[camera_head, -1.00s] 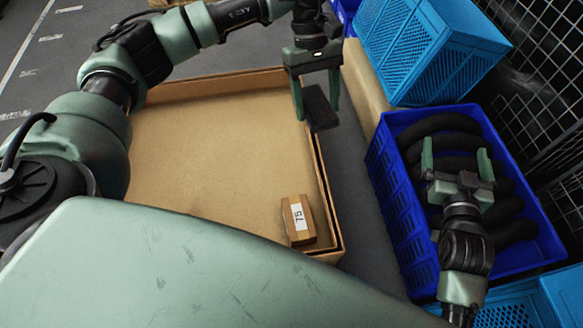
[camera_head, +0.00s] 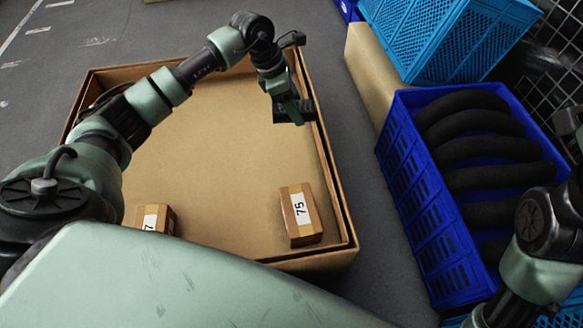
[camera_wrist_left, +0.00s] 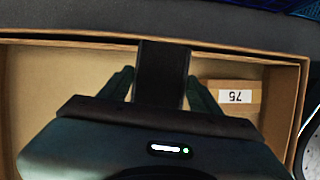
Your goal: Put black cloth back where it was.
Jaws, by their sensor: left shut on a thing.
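My left gripper (camera_head: 291,112) is shut on the black cloth (camera_head: 304,108), which looks like a dark flat piece. It is over the far right part of the big open cardboard box (camera_head: 215,150), close to the right wall. In the left wrist view the black cloth (camera_wrist_left: 163,72) stands between the two fingers and reaches across the box wall in the picture. Whether the cloth touches the box cannot be told. My right gripper (camera_head: 570,122) is partly cut off at the right edge of the head view, so its jaws cannot be judged.
A small carton labelled 75 (camera_head: 301,215) lies in the box's near right corner, and another small carton (camera_head: 155,219) is near left. A blue crate (camera_head: 420,190) with several black rolls (camera_head: 490,150) stands right. Grey floor separates box and crate.

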